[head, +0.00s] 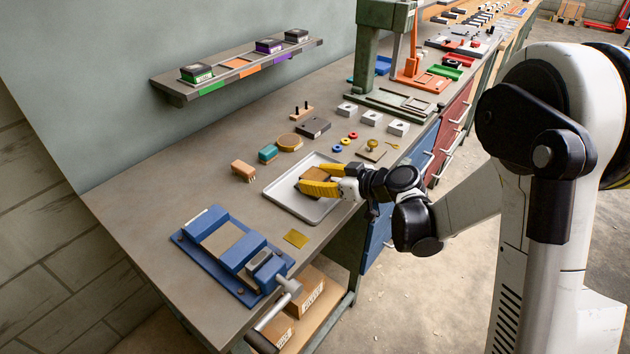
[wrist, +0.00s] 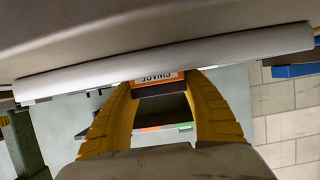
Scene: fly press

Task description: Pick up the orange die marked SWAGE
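The die marked SWAGE (head: 314,172) shows in the head view as a brown-topped block at the tray (head: 287,204). In the wrist view the SWAGE die (wrist: 160,80) shows a label with an orange band, its lettering upside down, above a dark body. My gripper (head: 318,181) has its yellow fingers on either side of the die, low over the tray. In the wrist view the fingertips of my gripper (wrist: 160,88) flank the die closely with no clear gap. I cannot tell whether they press on it. The die's underside is hidden.
A blue vise (head: 225,245) stands at the near left of the bench, with a yellow plate (head: 296,239) beside it. A green press (head: 370,50) stands farther back. A wall shelf (head: 240,65) holds several dies.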

